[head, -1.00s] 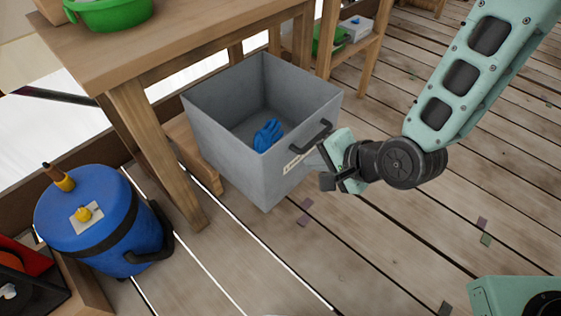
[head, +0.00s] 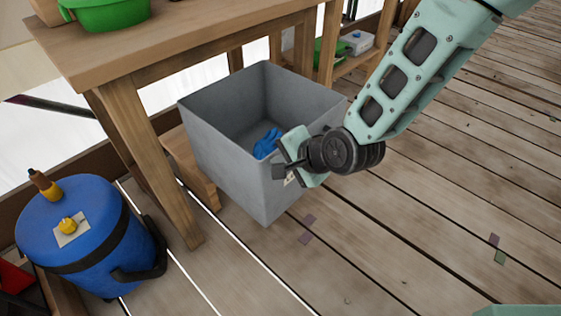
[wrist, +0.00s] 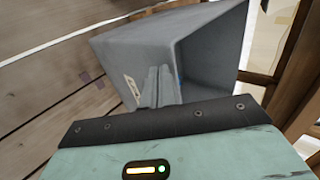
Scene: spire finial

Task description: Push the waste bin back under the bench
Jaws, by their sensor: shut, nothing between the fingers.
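The grey waste bin (head: 228,165) stands upright on the plank floor, in front of the wooden bench (head: 200,32) and to the right of its near leg. A blue glove-like item (head: 266,144) lies inside it. My gripper (head: 280,171) is at the bin's front face, with its fingers shut and empty. In the wrist view the shut fingers (wrist: 158,86) point at the bin's front (wrist: 130,52), beside its pale label (wrist: 131,88). I cannot tell whether they touch it. The bin's handle is hidden behind my gripper in the head view.
A blue drum (head: 85,235) with a yellow item on its lid stands left of the bench leg (head: 150,160). A green basin (head: 105,14) sits on the bench. The floor at right is mostly clear, with small scraps.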

